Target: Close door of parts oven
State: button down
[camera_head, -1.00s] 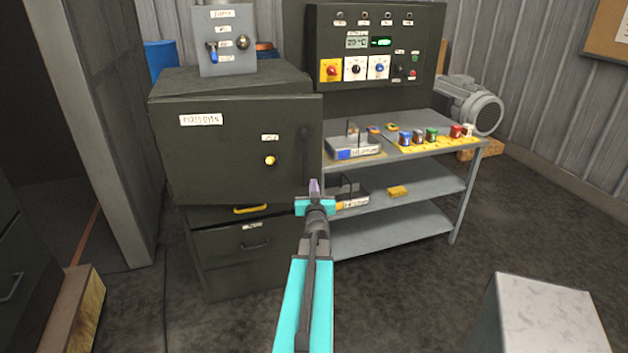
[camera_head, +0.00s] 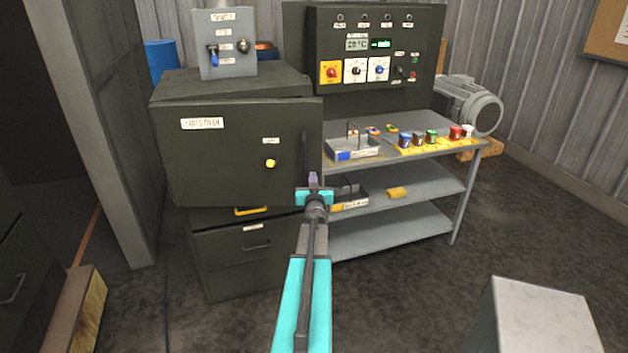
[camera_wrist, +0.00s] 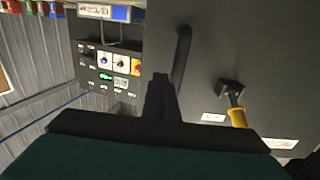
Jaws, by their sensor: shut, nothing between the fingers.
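The parts oven (camera_head: 228,83) is a dark green-grey cabinet at the left of the bench. Its door (camera_head: 220,165) faces me, with a label, a yellow knob (camera_head: 270,163) and a dark vertical handle (camera_head: 306,150) near its right edge. The door stands slightly proud of the body along its top. My gripper (camera_head: 313,181) is shut and empty, in front of the door's lower right, just below the handle. In the wrist view, the shut fingers (camera_wrist: 160,95) point at the door (camera_wrist: 210,70) beside the handle (camera_wrist: 181,55). Whether they touch the door cannot be told.
A control panel (camera_head: 375,55) and a grey shelved bench (camera_head: 440,150) with coloured pots and trays stand to the right. A drawer cabinet (camera_head: 245,262) is below the oven. A pale block (camera_head: 540,315) stands front right. The floor between is clear.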

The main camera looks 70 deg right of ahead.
aim_at(312, 166)
jog(key=shift+p+x, duration=1.2)
jog(key=shift+x, duration=1.85)
